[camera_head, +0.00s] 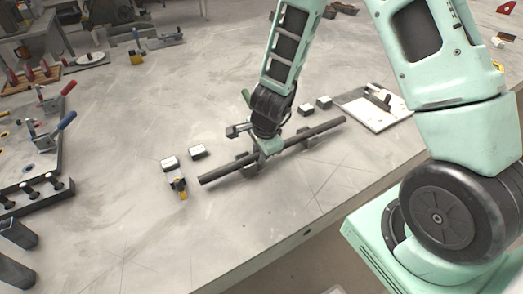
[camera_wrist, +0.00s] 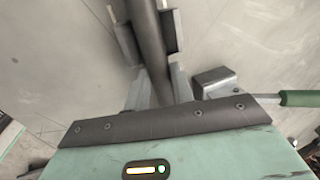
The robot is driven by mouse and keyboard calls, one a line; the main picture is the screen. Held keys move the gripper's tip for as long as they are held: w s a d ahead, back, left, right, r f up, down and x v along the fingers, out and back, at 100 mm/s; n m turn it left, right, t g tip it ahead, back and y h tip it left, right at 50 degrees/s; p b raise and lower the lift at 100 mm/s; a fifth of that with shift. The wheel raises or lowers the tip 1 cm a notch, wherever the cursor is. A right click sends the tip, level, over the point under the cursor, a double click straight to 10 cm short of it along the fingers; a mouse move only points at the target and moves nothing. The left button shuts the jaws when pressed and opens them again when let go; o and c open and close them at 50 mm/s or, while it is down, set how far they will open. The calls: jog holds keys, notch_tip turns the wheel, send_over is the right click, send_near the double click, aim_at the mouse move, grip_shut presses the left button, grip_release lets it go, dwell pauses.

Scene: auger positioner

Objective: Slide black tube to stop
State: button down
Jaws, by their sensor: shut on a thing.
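The black tube (camera_head: 318,132) is a long dark rod lying across dark support blocks on the grey workbench in the head view. Its left end points at a small stop (camera_head: 179,186) with a yellow part, with a short gap between them. My gripper (camera_head: 268,148) is over the middle of the tube, shut on it. In the wrist view the tube (camera_wrist: 149,40) runs up from between my gripper's fingers (camera_wrist: 163,88), with a dark support block (camera_wrist: 127,44) on its left and another on its right. The gripped stretch is partly hidden.
Light-topped blocks (camera_head: 197,152) stand behind the tube's left end, and similar blocks (camera_head: 306,109) behind its right part. A white plate with a clamp (camera_head: 376,107) lies at the right. A fixture with red and blue handles (camera_head: 42,140) is at the left. The bench front is clear.

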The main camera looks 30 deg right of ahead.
aim_at(248, 159)
jog(key=shift+a+p, duration=0.55)
jog(key=shift+a, duration=1.4)
jog(key=c, duration=1.1)
grip_release()
jog(key=shift+s, duration=0.1)
jog(key=p+v, duration=1)
jog(key=v, duration=0.7)
jog(key=shift+d+r+p, duration=0.1)
jog(key=shift+r+p, duration=0.15)
jog(key=shift+p, duration=0.05)
